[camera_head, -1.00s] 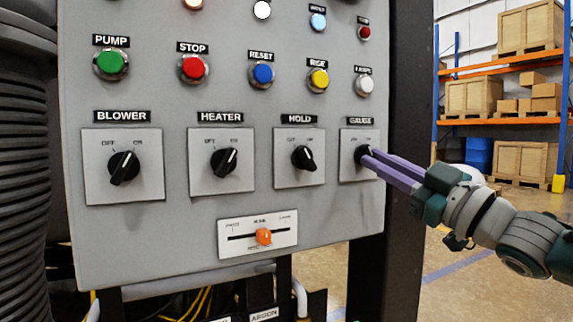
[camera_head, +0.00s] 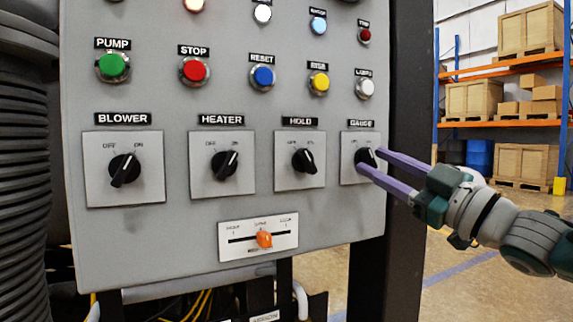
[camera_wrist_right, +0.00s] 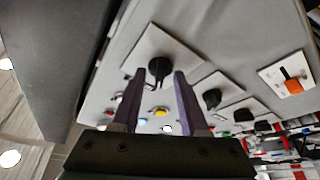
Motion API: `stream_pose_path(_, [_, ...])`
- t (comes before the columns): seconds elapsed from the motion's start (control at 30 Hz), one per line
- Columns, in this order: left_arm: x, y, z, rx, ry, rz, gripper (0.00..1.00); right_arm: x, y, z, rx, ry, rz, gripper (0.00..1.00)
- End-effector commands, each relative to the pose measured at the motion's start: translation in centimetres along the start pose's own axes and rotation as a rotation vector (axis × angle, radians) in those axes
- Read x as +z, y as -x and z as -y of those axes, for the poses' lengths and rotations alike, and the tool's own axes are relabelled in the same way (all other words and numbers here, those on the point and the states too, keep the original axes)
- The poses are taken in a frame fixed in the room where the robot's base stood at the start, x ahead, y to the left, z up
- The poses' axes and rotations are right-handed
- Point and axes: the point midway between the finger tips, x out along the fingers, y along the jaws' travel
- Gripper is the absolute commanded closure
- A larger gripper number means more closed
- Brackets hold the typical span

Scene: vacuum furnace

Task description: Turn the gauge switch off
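The gauge switch is a black rotary knob (camera_head: 363,157) on a white square plate (camera_head: 349,175) at the right of the grey panel, under a GAUGE label. Its small white mark shows, but I cannot tell firmly whether it points at OFF or ON. My right gripper (camera_head: 370,161) comes in from the right, with its two purple fingers spread and the tips close to the knob. In the right wrist view the same knob (camera_wrist_right: 160,69) sits ahead between the open fingers (camera_wrist_right: 159,73), with a gap visible on each side. My left gripper is not in view.
The HOLD knob (camera_head: 303,158), HEATER knob (camera_head: 225,163) and BLOWER knob (camera_head: 124,169) stand in a row to the left. A white button (camera_head: 365,88) is above the gauge switch. An orange slider (camera_head: 264,239) is lower left. Open floor lies right of the panel.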

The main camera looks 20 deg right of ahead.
Motion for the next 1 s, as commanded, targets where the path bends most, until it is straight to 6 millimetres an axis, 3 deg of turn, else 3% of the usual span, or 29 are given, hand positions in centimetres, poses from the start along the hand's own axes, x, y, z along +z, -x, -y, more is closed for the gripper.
stream_pose_path(0.37, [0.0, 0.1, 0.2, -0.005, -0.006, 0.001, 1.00, 0.1, 0.9, 0.0, 0.000, -0.003, 0.001, 0.56])
stream_pose_path(0.8, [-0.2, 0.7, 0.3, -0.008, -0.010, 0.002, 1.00, 0.0, 8.0, 0.0, -0.001, -0.001, 0.003, 0.56])
stream_pose_path(1.0, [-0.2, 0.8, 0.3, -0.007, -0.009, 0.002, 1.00, 0.0, 9.7, 0.0, -0.001, -0.002, 0.001, 0.56])
